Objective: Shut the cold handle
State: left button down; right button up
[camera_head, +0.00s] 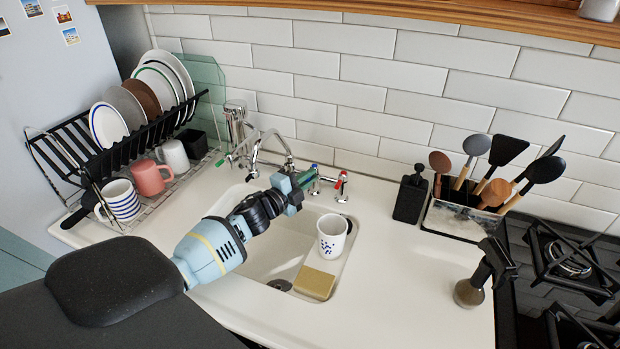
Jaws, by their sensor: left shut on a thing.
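The cold handle (316,182), a small chrome tap handle with a blue mark, stands on the counter behind the sink, right of the faucet (268,146). A similar red-marked handle (342,187) stands just right of it. My left gripper (304,180) reaches over the sink from the left and is shut on the cold handle, with its jaws at the handle's left side. The jaws partly hide the handle, and its exact turn angle is hard to tell. My right gripper is not in view.
A white spotted cup (332,236) and a yellow sponge (314,283) are by the sink's right side. A dish rack (120,150) with plates and mugs is at left.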

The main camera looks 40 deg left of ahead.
pick_arm(q)
jog(key=shift+a+m+h, duration=0.1)
jog(key=shift+m+h, duration=0.2)
jog(key=shift+h, duration=0.2)
jog(key=c, duration=1.5)
grip_release()
jog(key=shift+s, duration=0.1)
jog(key=s+a, duration=0.1)
jog(key=s, duration=0.6)
jog(key=shift+s+a, duration=0.15)
jog(key=shift+s, duration=0.15)
jog(key=shift+f, duration=0.1)
